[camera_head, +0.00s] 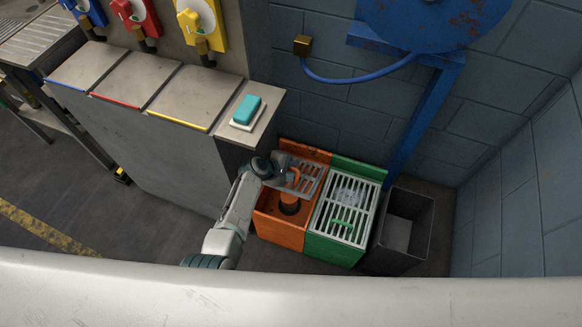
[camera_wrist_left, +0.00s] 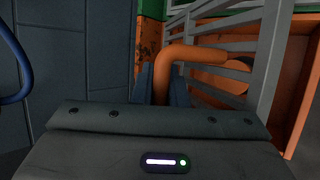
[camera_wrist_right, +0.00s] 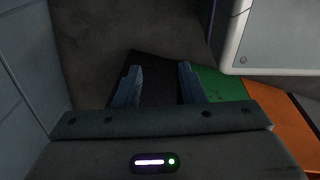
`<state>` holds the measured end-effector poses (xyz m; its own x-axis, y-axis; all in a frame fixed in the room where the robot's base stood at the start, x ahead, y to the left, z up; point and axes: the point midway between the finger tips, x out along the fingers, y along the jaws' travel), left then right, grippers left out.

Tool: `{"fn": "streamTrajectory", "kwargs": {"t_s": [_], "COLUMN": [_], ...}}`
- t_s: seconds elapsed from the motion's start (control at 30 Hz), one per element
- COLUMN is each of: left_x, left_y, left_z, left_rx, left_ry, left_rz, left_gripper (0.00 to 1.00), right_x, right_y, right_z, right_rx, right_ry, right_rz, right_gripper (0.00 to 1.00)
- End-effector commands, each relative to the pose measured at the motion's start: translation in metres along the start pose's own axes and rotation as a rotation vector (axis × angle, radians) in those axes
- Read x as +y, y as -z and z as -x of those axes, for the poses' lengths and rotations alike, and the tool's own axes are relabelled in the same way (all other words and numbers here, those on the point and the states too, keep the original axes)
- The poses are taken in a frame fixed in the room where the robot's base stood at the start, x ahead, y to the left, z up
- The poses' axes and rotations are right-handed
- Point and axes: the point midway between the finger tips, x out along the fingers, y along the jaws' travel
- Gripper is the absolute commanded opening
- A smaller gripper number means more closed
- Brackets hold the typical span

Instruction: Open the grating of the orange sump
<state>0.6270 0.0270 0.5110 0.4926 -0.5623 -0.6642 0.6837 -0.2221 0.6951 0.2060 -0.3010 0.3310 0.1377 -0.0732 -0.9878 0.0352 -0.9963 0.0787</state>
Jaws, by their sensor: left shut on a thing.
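The orange sump (camera_head: 278,230) stands by the wall at the end of the grey counter. Its grating (camera_head: 312,170) is tilted up toward the back, so the front of the sump is uncovered and a dark-topped orange fitting (camera_head: 289,204) shows inside. My left gripper (camera_head: 285,174) is shut on the grating's orange handle (camera_head: 294,178). In the left wrist view the bent handle (camera_wrist_left: 190,54) rises between the fingers, beside the grey bars (camera_wrist_left: 268,60). My right gripper (camera_wrist_right: 157,85) is open and empty, seen only in its wrist view.
The green sump (camera_head: 328,250) adjoins on the right, its grating (camera_head: 345,208) lying flat with a green handle (camera_head: 341,224). A dark open bin (camera_head: 427,228) stands beyond it. A teal block (camera_head: 246,109) sits on the counter. A blue post (camera_head: 422,125) rises behind.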

Motion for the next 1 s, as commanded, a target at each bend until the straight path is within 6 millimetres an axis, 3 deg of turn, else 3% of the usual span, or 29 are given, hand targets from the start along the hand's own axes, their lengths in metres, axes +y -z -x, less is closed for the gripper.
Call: {"fn": "streamTrajectory", "kwargs": {"t_s": [0.63, 0.83, 1.0], "left_x": [0.006, 0.006, 0.006], "left_y": [0.001, 0.001, 0.001], "left_z": [0.0, 0.0, 0.0], "left_rx": [0.002, 0.002, 0.002], "left_ry": [0.008, 0.008, 0.008], "left_rz": [0.004, 0.004, 0.004], "left_gripper": [0.0, 0.0, 0.0], "right_x": [0.0, -0.004, -0.025], "right_y": [-0.01, -0.002, 0.029], "right_z": [-0.008, -0.01, -0.015], "right_rx": [-0.001, -0.025, -0.135], "right_ry": [0.0, 0.023, 0.121], "right_rz": [-0.001, -0.084, -0.42], "right_gripper": [0.36, 0.0, 0.0]}}
